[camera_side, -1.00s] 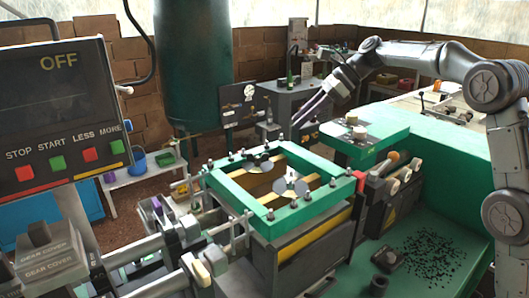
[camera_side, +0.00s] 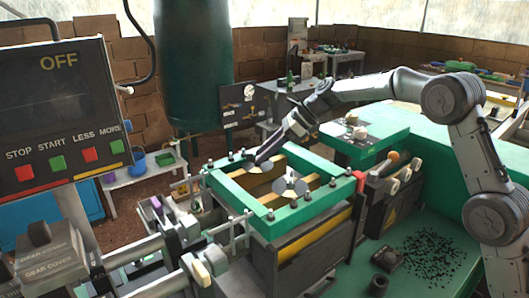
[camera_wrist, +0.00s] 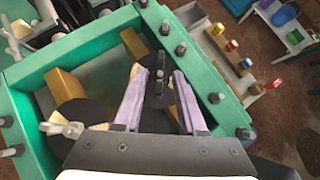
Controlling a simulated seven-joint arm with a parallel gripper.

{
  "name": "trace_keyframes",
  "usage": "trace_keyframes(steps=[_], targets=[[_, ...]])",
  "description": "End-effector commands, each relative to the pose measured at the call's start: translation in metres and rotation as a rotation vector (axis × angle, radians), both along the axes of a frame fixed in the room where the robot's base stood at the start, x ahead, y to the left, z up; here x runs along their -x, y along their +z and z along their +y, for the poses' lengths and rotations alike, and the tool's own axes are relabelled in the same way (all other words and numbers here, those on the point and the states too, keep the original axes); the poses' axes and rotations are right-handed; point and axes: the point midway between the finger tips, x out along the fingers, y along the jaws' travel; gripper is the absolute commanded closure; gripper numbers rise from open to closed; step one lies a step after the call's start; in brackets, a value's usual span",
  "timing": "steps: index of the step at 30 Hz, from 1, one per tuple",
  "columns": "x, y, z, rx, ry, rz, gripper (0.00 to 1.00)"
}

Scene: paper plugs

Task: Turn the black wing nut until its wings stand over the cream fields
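The black wing nut (camera_wrist: 158,89) shows in the wrist view between my fingers, its long axis running roughly up and down the picture. It sits over a dark round disc at the far left corner of the green frame. The cream fields there are hard to make out behind my fingers. My gripper (camera_wrist: 159,72) is open, with one finger on each side of the nut; I cannot tell if either touches it. In the side view my gripper (camera_side: 250,163) reaches down to that far disc (camera_side: 263,168) and hides the nut.
A second disc (camera_side: 282,188) with a pale wing nut (camera_wrist: 62,129) lies nearer in the same green frame (camera_side: 215,184). Several bolts stand up along the frame's rim. A green block with pale knobs (camera_side: 359,132) stands to the right. A control panel (camera_side: 60,110) reads OFF.

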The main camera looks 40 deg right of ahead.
Motion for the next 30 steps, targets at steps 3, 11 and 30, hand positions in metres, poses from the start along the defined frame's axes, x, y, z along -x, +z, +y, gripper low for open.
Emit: trace_keyframes(steps=[3,11,30], targets=[[-0.0008,-0.0014,0.0014,0.0,0.0,0.0,0.6],[-0.0006,-0.0012,0.001,0.0,0.0,0.0,0.74],[-0.0019,-0.0012,-0.0006,0.0,0.047,-0.001,1.0]])
